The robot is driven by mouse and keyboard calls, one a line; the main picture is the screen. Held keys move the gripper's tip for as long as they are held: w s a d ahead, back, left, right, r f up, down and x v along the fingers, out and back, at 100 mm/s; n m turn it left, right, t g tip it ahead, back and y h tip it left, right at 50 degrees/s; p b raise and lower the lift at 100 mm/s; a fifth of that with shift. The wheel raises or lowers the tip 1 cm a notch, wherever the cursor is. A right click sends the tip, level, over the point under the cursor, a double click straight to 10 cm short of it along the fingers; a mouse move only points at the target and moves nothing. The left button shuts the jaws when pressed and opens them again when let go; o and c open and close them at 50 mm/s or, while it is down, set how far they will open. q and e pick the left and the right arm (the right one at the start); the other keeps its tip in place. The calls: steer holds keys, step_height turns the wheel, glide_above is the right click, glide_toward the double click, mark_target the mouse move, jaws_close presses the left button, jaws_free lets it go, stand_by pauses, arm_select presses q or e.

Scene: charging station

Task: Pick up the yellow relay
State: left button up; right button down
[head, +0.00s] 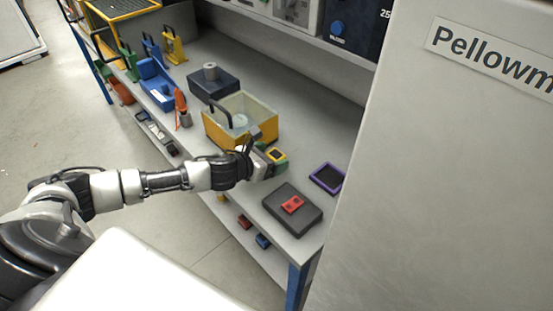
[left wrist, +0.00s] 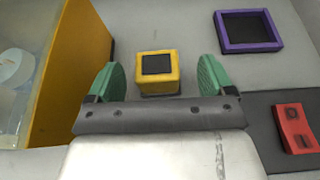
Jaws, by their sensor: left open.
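The yellow relay (left wrist: 158,73), a small yellow block with a dark square top, sits on the grey bench top. In the left wrist view it lies between the green fingertips of my left gripper (left wrist: 160,79) and slightly beyond them, with a gap on each side. My left gripper is open and holds nothing. My right gripper is in neither view.
A yellow bin with clear walls (head: 241,118) stands left of the relay. A purple-framed block (head: 327,178) lies to the right. A dark box (head: 291,210) with a red piece (head: 292,205) on it is nearer the front. A pale panel (head: 440,190) stands at right.

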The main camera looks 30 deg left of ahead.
mark_target(275, 155)
arm_select(q)
steer(key=x, duration=0.4)
steer(key=shift+w+a+f, duration=0.1)
steer(key=shift+a+f, duration=0.05)
steer(key=shift+w+f, duration=0.15)
steer(key=shift+w, duration=0.1)
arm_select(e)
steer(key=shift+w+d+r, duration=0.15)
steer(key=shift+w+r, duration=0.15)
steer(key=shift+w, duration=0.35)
arm_select(q)
steer(key=shift+s, duration=0.1)
steer(key=c, duration=1)
steer(key=shift+c, duration=0.2)
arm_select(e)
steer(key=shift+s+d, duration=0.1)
